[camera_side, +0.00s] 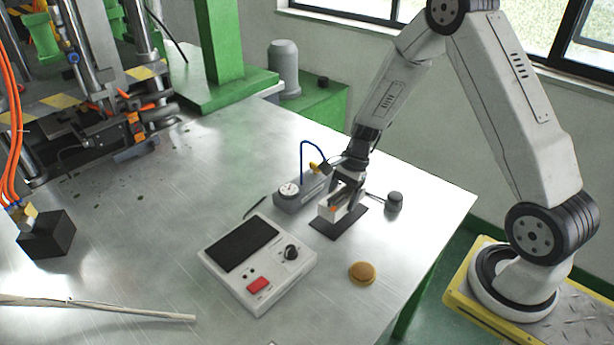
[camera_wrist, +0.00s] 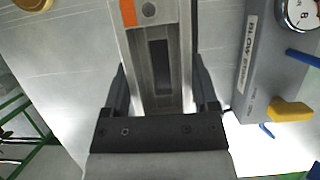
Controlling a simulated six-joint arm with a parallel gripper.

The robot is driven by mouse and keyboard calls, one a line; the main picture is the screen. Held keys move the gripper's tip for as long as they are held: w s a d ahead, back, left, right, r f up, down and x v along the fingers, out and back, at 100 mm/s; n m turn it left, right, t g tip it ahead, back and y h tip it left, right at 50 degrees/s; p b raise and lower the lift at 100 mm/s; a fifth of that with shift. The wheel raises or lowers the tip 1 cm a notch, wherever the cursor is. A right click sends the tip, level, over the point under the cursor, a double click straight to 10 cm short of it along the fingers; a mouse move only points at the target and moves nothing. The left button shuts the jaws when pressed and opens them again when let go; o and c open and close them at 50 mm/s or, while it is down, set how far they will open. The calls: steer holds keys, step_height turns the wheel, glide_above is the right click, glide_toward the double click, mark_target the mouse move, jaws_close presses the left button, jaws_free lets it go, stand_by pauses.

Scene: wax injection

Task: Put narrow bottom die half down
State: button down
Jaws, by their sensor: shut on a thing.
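The narrow die half is a light metal block with an orange mark at one end; it shows in the side view (camera_side: 333,209) and in the wrist view (camera_wrist: 160,35). My gripper (camera_side: 346,193) is shut on it, with one finger on each side in the wrist view (camera_wrist: 161,88). In the side view the block is at or just above a dark flat mat (camera_side: 325,229); I cannot tell whether they touch. My fingers hide part of the block.
A grey blow unit with a gauge (camera_side: 289,190), a blue hose and a yellow lever stands close by. A dark knob-like object (camera_side: 394,202) is to the right. A control box (camera_side: 257,263) and a round tan disc (camera_side: 362,272) lie in front. The table's left middle is mostly clear.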

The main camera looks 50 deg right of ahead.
steer(key=shift+w+f, duration=0.2)
steer(key=shift+f, duration=1.45)
steer(key=shift+f, duration=0.15)
jaws_free()
steer(key=v, duration=1.2)
steer(key=shift+d, duration=0.1)
steer(key=shift+s, duration=0.1)
